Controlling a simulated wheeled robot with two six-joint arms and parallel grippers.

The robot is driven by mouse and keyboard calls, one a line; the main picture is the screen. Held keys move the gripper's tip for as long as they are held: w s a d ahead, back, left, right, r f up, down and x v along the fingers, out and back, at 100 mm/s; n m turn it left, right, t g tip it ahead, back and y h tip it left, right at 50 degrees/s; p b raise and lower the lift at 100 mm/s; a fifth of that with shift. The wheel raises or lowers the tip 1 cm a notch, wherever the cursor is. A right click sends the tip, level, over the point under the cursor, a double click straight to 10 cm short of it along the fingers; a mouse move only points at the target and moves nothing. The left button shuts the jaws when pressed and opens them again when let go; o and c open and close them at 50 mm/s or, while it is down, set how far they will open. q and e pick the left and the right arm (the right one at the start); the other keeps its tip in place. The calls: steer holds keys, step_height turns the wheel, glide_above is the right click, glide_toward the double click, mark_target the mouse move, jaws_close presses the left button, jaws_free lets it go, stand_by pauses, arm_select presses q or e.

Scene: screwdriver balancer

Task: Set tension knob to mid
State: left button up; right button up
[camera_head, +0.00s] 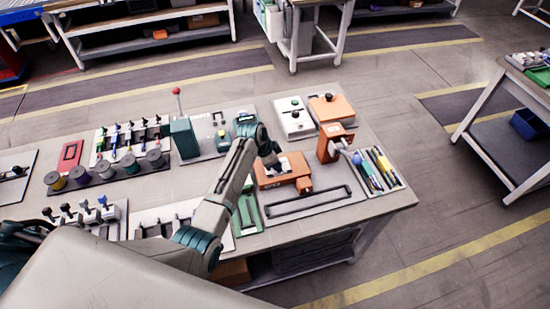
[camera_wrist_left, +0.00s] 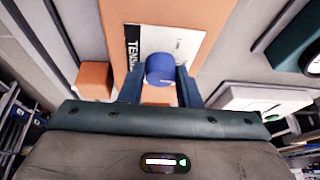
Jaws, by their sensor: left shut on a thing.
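The orange tension box (camera_head: 268,181) sits near the right end of the workbench, with an orange block on its side. In the left wrist view its orange face (camera_wrist_left: 215,20) carries a white label (camera_wrist_left: 185,42) with partly readable "TENS" lettering. A round blue knob (camera_wrist_left: 160,68) stands on that label. My left gripper (camera_head: 271,161) reaches down over the box from the left. Its two blue fingers lie on either side of the knob and are shut on it. The knob's pointer and most of the scale are hidden. My right gripper is not in view.
A tray of screwdrivers (camera_head: 378,170) lies at the right edge. A grey slotted plate (camera_head: 305,204) is in front, and white and orange switch boxes (camera_head: 292,119) are behind.

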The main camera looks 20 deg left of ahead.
arm_select(q)
steer(key=shift+r+n+y+p, duration=0.15)
steer(key=shift+n+y+p, duration=0.2)
steer(key=shift+n, duration=0.45)
steer(key=o, duration=1)
steer(key=b+v, duration=0.3)
steer(key=v, duration=0.7)
steer(key=shift+s+a+r, duration=0.1)
steer(key=shift+s+r, duration=0.15)
steer(key=shift+s, duration=0.05)
steer(key=shift+s+f, duration=0.1)
